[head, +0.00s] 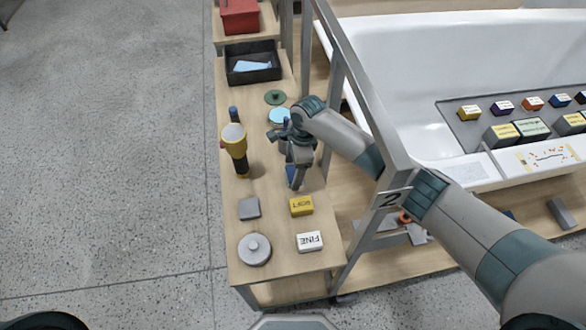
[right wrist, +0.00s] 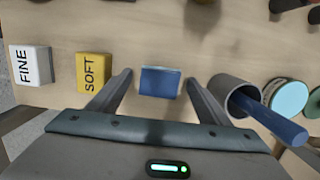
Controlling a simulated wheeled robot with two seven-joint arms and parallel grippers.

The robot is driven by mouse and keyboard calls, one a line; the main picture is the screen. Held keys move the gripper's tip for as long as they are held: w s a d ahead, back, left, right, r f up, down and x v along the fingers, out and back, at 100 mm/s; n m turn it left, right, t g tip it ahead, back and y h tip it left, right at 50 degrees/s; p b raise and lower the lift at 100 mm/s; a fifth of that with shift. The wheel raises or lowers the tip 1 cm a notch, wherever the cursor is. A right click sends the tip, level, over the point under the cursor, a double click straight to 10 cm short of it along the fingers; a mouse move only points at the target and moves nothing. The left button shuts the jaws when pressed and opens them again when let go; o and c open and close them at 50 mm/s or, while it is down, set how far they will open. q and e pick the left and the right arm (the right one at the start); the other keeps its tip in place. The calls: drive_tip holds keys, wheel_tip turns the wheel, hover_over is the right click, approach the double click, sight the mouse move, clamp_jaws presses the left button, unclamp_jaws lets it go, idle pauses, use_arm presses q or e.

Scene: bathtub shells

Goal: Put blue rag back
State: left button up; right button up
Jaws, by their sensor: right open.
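A small folded blue piece, which looks like the blue rag (right wrist: 160,83), lies on the wooden bench between the fingers of my right gripper (right wrist: 160,76) in the right wrist view. The fingers are open, one on each side of it, with gaps. In the head view my right gripper (head: 299,160) points down over the bench and partly hides the blue piece (head: 293,178). A light blue flat sheet (head: 252,66) lies in a black tray (head: 268,49) at the bench's far end. My left gripper is not in view.
A grey cup (right wrist: 231,88) with a blue-handled tool stands close right of my fingers in the wrist view. A metal post (head: 355,85) stands between bench and bathtub.

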drive_tip(key=shift+w+d+r+b, duration=0.1)
drive_tip(key=shift+d+r+b, duration=0.1)
drive_tip(key=shift+r, duration=1.05)
drive_tip(key=shift+d+r+b, duration=0.1)
drive_tip(key=shift+d+r, duration=0.05)
drive_tip(key=shift+r, duration=1.1)
drive_tip(key=shift+w+d+r+b, duration=0.1)
drive_tip(key=shift+d+r, duration=0.1)
drive_tip(key=shift+r, duration=1.05)
